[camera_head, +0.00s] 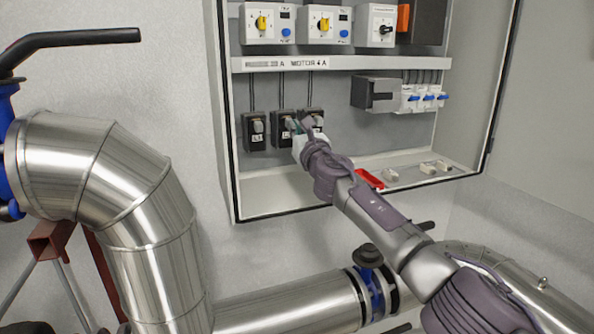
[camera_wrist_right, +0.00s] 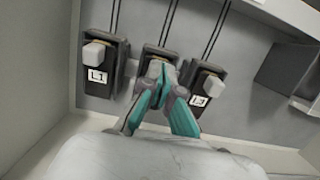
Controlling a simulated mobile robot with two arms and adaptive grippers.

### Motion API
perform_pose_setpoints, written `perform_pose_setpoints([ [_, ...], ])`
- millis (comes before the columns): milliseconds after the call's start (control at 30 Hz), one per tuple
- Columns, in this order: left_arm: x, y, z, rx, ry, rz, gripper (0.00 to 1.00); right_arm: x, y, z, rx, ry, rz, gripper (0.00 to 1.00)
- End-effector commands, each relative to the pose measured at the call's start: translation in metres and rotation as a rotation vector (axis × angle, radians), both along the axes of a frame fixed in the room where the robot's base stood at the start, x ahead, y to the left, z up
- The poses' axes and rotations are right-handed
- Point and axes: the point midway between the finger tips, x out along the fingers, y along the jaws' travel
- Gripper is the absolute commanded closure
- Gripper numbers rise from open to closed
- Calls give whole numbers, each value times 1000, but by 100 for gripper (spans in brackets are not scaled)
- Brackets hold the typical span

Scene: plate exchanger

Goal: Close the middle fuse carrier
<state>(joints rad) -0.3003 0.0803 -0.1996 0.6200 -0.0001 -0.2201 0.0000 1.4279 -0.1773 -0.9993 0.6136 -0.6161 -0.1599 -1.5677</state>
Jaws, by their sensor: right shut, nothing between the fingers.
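Three dark fuse carriers hang in a row in the open cabinet. The left carrier (camera_head: 254,131), marked L1, also shows in the right wrist view (camera_wrist_right: 99,75). The middle fuse carrier (camera_head: 281,124) is partly hidden by my right gripper (camera_head: 293,127); its upper part shows in the right wrist view (camera_wrist_right: 150,58). The right carrier (camera_head: 313,118) is partly covered in the head view and shows beside the fingers in the wrist view (camera_wrist_right: 207,84). My right gripper (camera_wrist_right: 164,80) is shut and empty, its fingertips at the middle carrier's light grip; contact cannot be told. My left gripper is not in view.
Loose fuses (camera_head: 390,175) and a red piece (camera_head: 369,178) lie on the cabinet floor (camera_head: 270,189). A grey block (camera_head: 374,93) and small breakers (camera_head: 424,98) are mounted to the right. Large metal pipes (camera_head: 110,190) stand in front at left and below.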

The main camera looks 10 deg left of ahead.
Motion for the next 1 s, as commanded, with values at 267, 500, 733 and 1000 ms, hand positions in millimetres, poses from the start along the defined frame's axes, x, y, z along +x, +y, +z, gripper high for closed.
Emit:
perform_pose_setpoints([
  [267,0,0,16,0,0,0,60,2,0,10,-29,34,-2,100],
  [500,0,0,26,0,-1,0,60,3,1,13,-53,85,-1,100],
  [733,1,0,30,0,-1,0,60,3,1,15,-66,110,-1,100],
  [1000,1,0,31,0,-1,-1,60,4,1,16,-68,117,-3,100],
])
